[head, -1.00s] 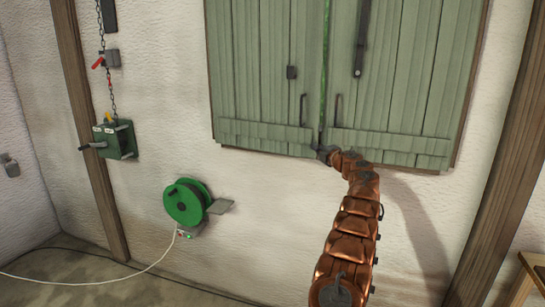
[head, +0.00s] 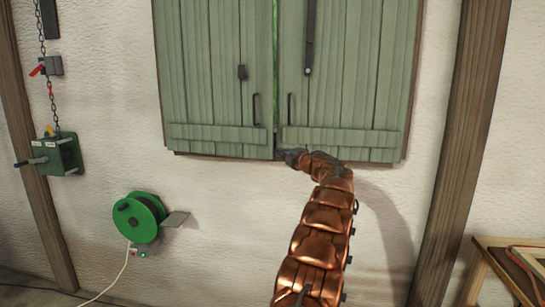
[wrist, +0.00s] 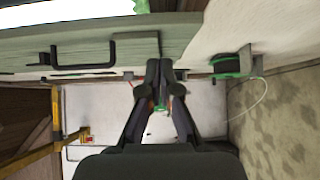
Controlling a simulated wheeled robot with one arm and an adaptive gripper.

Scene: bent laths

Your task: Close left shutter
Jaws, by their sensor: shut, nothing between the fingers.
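The left shutter (head: 210,70) is a pale green plank panel with a dark handle (head: 255,108) and a small black catch. It hangs beside the right shutter (head: 350,75), with a narrow bright green strip in the gap between them. Whether the left shutter sits fully flush cannot be told. My gripper (head: 288,155) is at the lower edge of the shutters, just right of the gap, near the right shutter's lower inner corner. In the wrist view its fingers (wrist: 160,66) are together and empty, close beside a shutter edge with a black handle (wrist: 84,55). Contact is unclear.
A green cable reel (head: 138,218) with a small shelf is on the wall at lower left. A green winch box (head: 60,154) with crank and chain hangs at far left. Timber posts (head: 468,130) flank the wall. A wooden table (head: 505,270) stands at lower right.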

